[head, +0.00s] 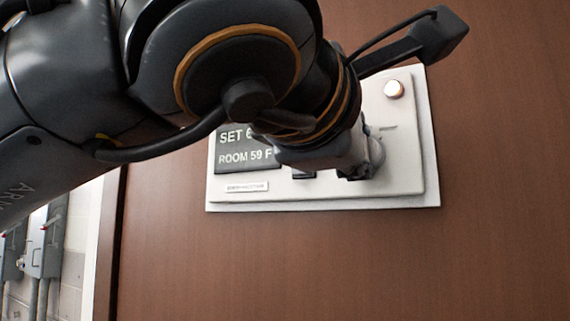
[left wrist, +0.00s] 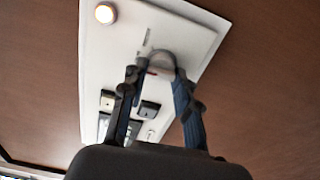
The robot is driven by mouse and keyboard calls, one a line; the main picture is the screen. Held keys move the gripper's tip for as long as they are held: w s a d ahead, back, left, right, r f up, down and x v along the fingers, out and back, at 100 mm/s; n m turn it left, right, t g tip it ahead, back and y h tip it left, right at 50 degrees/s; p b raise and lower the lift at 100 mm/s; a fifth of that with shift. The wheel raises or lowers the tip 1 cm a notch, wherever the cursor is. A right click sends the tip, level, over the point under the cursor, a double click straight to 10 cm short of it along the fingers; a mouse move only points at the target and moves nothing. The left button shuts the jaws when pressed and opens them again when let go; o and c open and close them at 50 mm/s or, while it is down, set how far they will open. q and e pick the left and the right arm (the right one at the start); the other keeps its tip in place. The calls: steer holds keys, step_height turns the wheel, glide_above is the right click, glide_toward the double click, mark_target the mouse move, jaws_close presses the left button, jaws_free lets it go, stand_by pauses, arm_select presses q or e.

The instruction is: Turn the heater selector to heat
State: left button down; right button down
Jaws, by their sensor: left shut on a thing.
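The white thermostat panel (head: 410,120) is mounted on a brown wall. Its dark display (head: 245,157) reads "ROOM 59 F" and a "SET" line partly hidden by my arm. The round pale selector knob (head: 377,150) shows at the right of my left gripper (head: 357,168), which covers part of it. In the left wrist view, the fingers of my left gripper (left wrist: 158,78) stand on either side of the selector knob (left wrist: 163,58) and are shut on it. A small red mark shows by the knob. The selector's position labels are not readable. My right gripper is not in view.
A lit round lamp (head: 394,89) is at the panel's upper right. Two dark buttons, including one button (left wrist: 149,109), sit beside the knob. Grey boxes with conduits (head: 40,245) are on a pale wall at lower left. The brown wall around the panel is bare.

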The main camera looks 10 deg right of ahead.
arm_select(q)
steer(key=shift+f, duration=0.1)
stand_by(0.5)
steer(key=c, duration=1)
jaws_free()
steer(key=v, duration=1.2)
steer(key=shift+m, duration=0.3)
steer(key=shift+s+d, duration=0.1)
steer(key=shift+s, duration=0.15)
